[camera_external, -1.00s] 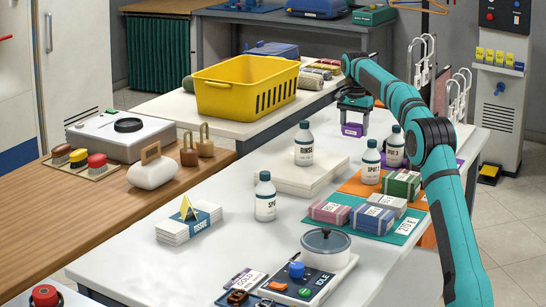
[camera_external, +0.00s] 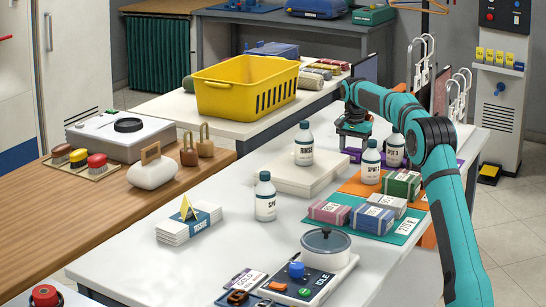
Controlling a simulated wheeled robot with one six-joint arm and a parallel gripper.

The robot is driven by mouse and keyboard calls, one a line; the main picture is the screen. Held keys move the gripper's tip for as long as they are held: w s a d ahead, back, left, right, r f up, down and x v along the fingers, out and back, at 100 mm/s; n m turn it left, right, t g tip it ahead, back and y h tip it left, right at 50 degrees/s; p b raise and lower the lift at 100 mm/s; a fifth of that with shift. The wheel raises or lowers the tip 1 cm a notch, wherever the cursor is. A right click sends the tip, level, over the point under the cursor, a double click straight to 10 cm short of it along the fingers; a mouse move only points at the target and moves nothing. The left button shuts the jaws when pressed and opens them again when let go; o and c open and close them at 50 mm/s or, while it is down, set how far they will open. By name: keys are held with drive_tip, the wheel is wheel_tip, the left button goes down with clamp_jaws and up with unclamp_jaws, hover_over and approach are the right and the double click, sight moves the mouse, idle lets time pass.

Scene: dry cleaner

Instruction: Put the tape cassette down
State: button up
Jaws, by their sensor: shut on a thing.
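My gripper (camera_external: 353,141) points down over the far end of the white table (camera_external: 150,262), just behind the bottle labelled RINSE (camera_external: 304,145). It is shut on the purple tape cassette (camera_external: 351,154), which shows low beneath the fingers. The cassette is at or just above the table top; I cannot tell whether it touches. Its lower part is partly hidden by the things in front.
Bottles labelled SPOT (camera_external: 370,159) and SPO 3 (camera_external: 395,150) stand close to the gripper's right. A pale slab (camera_external: 297,177) lies in front. Several wrapped bundles (camera_external: 371,220) sit on coloured mats. A yellow basket (camera_external: 247,87) stands on another table behind.

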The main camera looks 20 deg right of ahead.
sight(353, 150)
drive_tip(key=shift+f, duration=0.1)
drive_tip(key=o, duration=1)
drive_tip(key=shift+c, duration=0.2)
wheel_tip(353, 150, up, 12)
drive_tip(key=shift+r, duration=0.2)
